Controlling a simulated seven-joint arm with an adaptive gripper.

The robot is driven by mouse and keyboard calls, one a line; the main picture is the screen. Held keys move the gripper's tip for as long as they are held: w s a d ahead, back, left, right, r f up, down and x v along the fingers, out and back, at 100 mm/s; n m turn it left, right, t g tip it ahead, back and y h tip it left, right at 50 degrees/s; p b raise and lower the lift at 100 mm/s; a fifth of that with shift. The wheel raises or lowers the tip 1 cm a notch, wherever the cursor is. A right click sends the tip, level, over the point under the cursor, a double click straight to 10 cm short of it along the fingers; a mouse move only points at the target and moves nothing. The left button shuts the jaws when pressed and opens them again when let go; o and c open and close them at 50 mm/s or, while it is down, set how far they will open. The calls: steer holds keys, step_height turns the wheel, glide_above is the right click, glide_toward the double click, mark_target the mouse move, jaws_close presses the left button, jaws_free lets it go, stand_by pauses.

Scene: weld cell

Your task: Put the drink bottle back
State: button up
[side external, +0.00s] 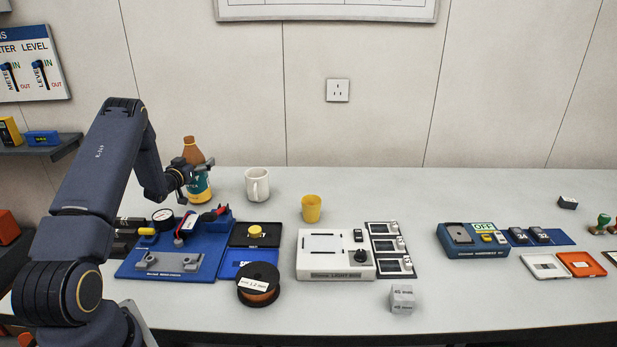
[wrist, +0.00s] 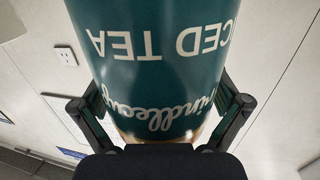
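The drink bottle (side external: 201,187) is brown with a teal label and stands upright at the back left of the table, beside the wall. In the wrist view its teal label, reading "ICED TEA" upside down, fills the middle of the picture (wrist: 150,70). My gripper (side external: 200,166) is at the bottle, level with its upper body. In the wrist view its two fingers (wrist: 162,112) lie on either side of the bottle, very close to it. I cannot tell whether they press on it, or whether the bottle's base touches the table.
A white mug (side external: 257,185) and a yellow cup (side external: 311,208) stand right of the bottle. A blue fixture board (side external: 130,268) lies in front, with a wire spool (side external: 258,283) and a white device (side external: 335,272) to its right.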

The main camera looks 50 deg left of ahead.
mark_target(187, 144)
steer(key=shift+r, duration=0.2)
steer(key=r, duration=0.2)
steer(key=s+d+r, duration=0.1)
steer(key=r, duration=0.1)
steer(key=s+r, duration=0.1)
steer(key=r, duration=0.2)
steer(key=shift+s+d, duration=0.25)
steer(key=shift+d, duration=0.05)
